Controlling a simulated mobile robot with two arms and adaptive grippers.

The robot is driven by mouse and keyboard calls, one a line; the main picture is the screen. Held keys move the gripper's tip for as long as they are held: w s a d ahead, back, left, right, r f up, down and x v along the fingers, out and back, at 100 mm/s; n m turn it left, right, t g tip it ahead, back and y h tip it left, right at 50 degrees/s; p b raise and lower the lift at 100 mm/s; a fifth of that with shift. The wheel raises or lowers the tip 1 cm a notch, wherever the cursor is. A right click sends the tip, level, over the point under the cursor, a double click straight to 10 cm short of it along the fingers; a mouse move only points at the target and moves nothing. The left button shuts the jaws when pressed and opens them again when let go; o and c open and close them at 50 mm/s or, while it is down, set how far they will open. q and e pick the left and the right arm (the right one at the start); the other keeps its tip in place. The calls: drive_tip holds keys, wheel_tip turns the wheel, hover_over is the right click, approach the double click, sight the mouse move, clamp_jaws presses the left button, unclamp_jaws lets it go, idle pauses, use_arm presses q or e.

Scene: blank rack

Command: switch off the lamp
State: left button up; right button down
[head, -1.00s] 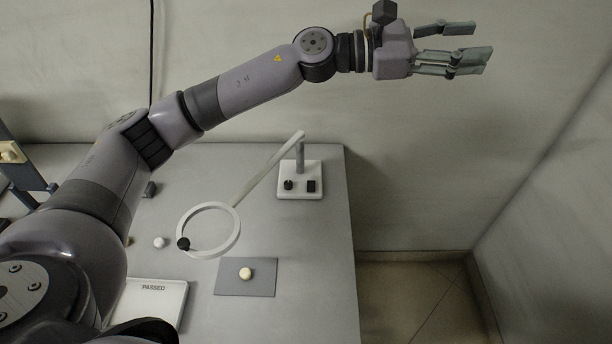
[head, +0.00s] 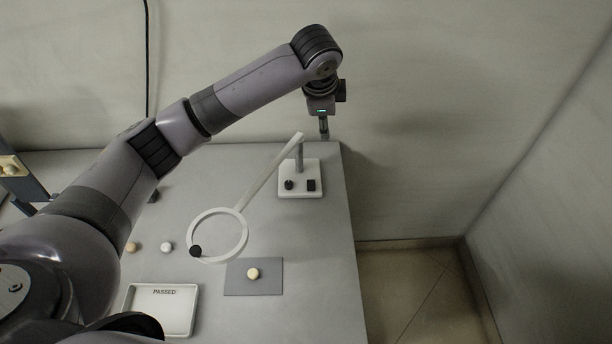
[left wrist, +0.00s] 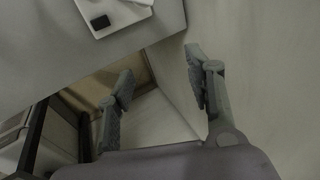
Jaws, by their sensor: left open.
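The lamp has a white ring head (head: 243,236) on a slanted arm and a white base (head: 300,194) at the table's right back. On the base sit a round black knob (head: 289,184) and a black rectangular switch (head: 311,185). In the left wrist view the base (left wrist: 118,15) is cut by the top edge, with the black switch (left wrist: 100,22) showing. My left gripper (head: 323,134) points down behind the base, apart from it, near the table's back right corner. Its fingers (left wrist: 160,72) are open and empty. I cannot tell whether the ring is lit.
A tray marked PASSED (head: 162,291) and a grey mat (head: 235,283) with a cream ball (head: 253,273) lie in front. A white ball (head: 166,247) and a tan ball (head: 132,247) are left of the ring. The wall is close behind the table; floor is open right.

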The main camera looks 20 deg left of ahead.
use_arm(q)
drive_tip(key=s+f+g, duration=0.2)
drive_tip(key=s+g, duration=0.1)
drive_tip(key=s, duration=0.3)
drive_tip(key=p, duration=0.2)
approach(311, 185)
drive_tip(key=shift+n, duration=0.4)
drive_tip(key=f, duration=0.2)
drive_tip(key=w+f, duration=0.1)
drive_tip(key=f, duration=0.4)
drive_tip(key=shift+w+a+f, duration=0.1)
drive_tip(key=shift+w+f, duration=0.15)
drive_tip(key=shift+f, duration=0.05)
drive_tip(key=shift+c, duration=0.3)
